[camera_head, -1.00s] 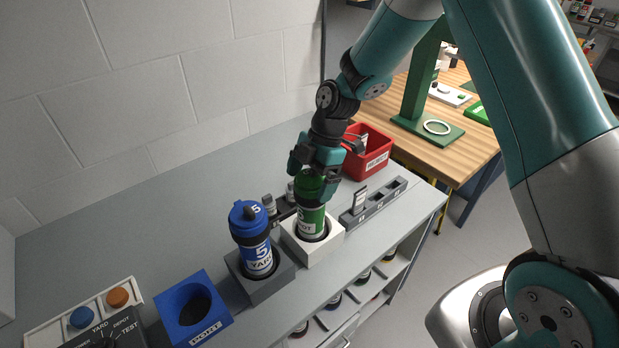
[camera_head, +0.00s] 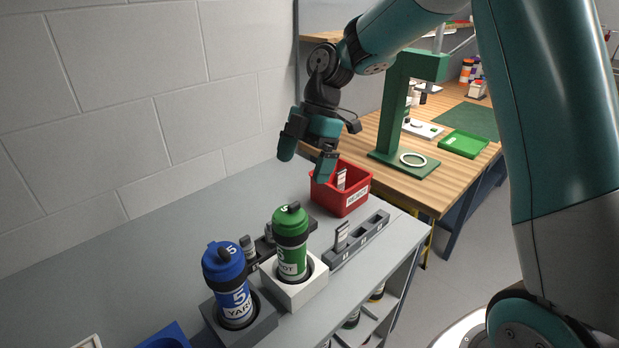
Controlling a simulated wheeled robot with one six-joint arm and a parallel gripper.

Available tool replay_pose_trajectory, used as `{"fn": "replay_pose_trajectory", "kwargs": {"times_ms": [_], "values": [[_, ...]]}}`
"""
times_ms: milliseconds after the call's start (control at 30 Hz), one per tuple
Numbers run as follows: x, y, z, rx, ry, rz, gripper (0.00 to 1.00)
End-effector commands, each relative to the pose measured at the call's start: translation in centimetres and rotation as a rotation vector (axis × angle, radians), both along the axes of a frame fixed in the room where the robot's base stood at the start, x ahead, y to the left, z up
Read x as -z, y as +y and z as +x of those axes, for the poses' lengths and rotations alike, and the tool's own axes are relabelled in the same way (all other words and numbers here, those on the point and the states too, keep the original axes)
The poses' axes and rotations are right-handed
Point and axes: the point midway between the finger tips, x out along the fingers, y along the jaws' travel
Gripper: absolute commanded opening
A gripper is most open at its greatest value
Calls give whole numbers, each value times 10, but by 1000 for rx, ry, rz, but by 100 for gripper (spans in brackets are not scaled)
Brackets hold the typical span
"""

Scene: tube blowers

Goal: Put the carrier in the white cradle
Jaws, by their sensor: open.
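The green carrier (camera_head: 291,240) stands upright in the white cradle (camera_head: 298,289), its lower end inside the round opening and its label facing forward. My gripper (camera_head: 306,162) is open and empty. It is above and behind the carrier, clear of it, in front of the wall and near the red bin. A blue carrier (camera_head: 227,277) marked 5 and YARD stands in a dark grey cradle (camera_head: 256,328) to the left of the white one.
A red bin (camera_head: 352,202) holding a pale item stands at the back. A grey slotted rack (camera_head: 362,238) lies right of the white cradle. A blue block (camera_head: 165,338) shows at the bottom edge. A wooden bench (camera_head: 441,185) with a green stand lies beyond.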

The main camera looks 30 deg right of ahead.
Motion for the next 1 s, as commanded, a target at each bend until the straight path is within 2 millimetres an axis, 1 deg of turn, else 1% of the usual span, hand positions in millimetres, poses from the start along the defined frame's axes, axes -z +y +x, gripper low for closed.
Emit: {"fn": "replay_pose_trajectory", "kwargs": {"times_ms": [67, 133, 167, 200, 267, 300, 367, 400, 500, 600, 700, 1000], "values": [[-14, 13, -17, 71, 18, -12, 100], [-29, 30, -44, 197, 52, -30, 100], [-36, 38, -58, 264, 72, -38, 100], [-43, 48, -80, 362, 98, -48, 100], [-52, 61, -115, 516, 141, -61, 100], [-55, 68, -137, 617, 170, -68, 100], [-58, 75, -169, 759, 211, -74, 100], [-58, 77, -189, 846, 238, -76, 100], [-55, 80, -226, 1018, 292, -78, 100], [-51, 80, -248, 1123, 327, -78, 100], [-49, 80, -255, 1165, 342, -79, 100], [-49, 80, -255, 1170, 344, -79, 100]]}}
